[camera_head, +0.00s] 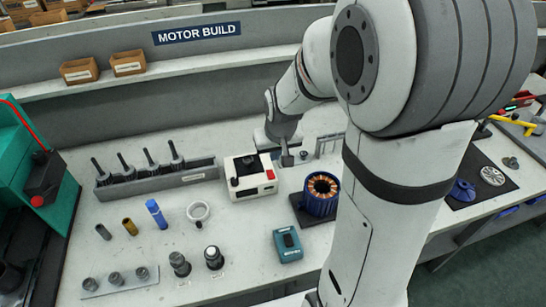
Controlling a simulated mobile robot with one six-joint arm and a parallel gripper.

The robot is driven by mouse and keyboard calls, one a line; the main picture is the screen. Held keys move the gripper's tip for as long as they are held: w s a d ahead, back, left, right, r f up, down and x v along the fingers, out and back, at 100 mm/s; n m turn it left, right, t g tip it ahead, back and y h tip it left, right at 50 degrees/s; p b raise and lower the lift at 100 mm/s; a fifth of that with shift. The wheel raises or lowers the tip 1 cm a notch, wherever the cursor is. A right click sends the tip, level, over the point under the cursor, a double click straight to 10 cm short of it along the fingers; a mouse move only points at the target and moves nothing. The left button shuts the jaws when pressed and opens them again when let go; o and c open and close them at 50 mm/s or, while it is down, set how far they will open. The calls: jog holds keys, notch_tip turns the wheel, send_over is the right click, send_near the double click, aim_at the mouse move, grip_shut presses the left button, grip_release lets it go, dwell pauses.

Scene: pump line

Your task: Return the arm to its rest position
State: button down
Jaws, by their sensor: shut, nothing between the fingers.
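My white and grey arm reaches up from the lower right, bends over at the top and comes down toward the back of the bench. My gripper (287,158) points down behind and to the right of a white box with a dark top and a red button (249,176). The gripper is small in the view and partly dark; its fingers look closed with nothing held. I cannot tell whether its tip touches the bench. A blue motor stator with copper windings (321,194) stands on a dark base in front of the gripper, to the right.
A rack of dark shafts (158,182), a blue cylinder (156,213), a white ring (198,212) and a teal device (287,244) stand on the bench. A green machine (35,170) is at left. A shelf with cardboard boxes (80,71) runs behind. My arm hides part of the right bench.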

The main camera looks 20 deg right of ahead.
jog(key=shift+s+r, duration=0.3)
jog(key=shift+r, duration=0.15)
jog(key=s+r, duration=0.4)
jog(key=s, duration=0.4)
jog(key=s+r, duration=0.4)
jog(key=s, duration=0.5)
jog(key=shift+s+a+r, duration=0.15)
jog(key=shift+s+a, duration=0.05)
jog(key=shift+a, duration=0.2)
